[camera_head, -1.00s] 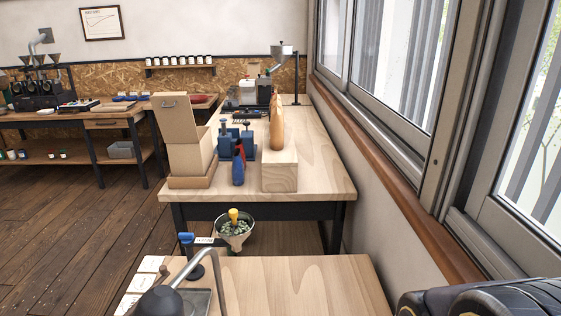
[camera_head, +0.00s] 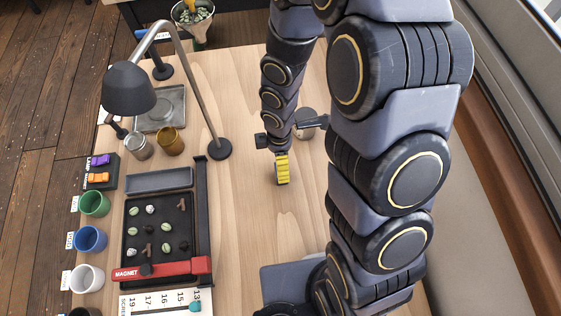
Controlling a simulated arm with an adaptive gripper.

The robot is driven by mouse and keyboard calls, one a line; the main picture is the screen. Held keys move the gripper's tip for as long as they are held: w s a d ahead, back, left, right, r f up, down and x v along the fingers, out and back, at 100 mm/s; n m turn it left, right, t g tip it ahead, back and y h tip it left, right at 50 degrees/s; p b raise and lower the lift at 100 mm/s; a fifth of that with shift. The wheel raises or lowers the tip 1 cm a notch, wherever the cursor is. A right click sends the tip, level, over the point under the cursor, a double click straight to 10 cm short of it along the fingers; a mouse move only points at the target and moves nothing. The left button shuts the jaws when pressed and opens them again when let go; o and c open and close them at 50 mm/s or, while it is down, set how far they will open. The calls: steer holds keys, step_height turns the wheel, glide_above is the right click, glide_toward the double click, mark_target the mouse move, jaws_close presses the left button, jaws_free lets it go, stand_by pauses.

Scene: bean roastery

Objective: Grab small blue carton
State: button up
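I make out no small blue carton in the current view. The nearest blue thing is a round open cup (camera_head: 90,239) at the table's left edge, which looks like a cup rather than a carton. My gripper (camera_head: 281,160) hangs over the middle of the wooden table (camera_head: 240,245), pointing down, well to the right of that cup. A ridged yellow piece shows at its lower end; I cannot tell if it is a finger pad or a separate thing. Its fingers are too small and overlapped to show whether they are open. My arm hides part of the right side of the table.
A black tray (camera_head: 131,234) with beans and a red magnet bar (camera_head: 165,271) lies at left. A desk lamp (camera_head: 130,91), a green cup (camera_head: 94,203), a white cup (camera_head: 88,278) and small metal cups (camera_head: 138,146) stand around it. Bare wood lies between tray and gripper.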

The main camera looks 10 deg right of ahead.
steer(key=f, duration=0.4)
steer(key=s+f, duration=0.1)
steer(key=f, duration=0.1)
steer(key=shift+d+f, duration=0.2)
steer(key=shift+f, duration=0.1)
steer(key=shift+w+f, duration=0.1)
steer(key=shift+f, duration=0.4)
steer(key=c, duration=1.2)
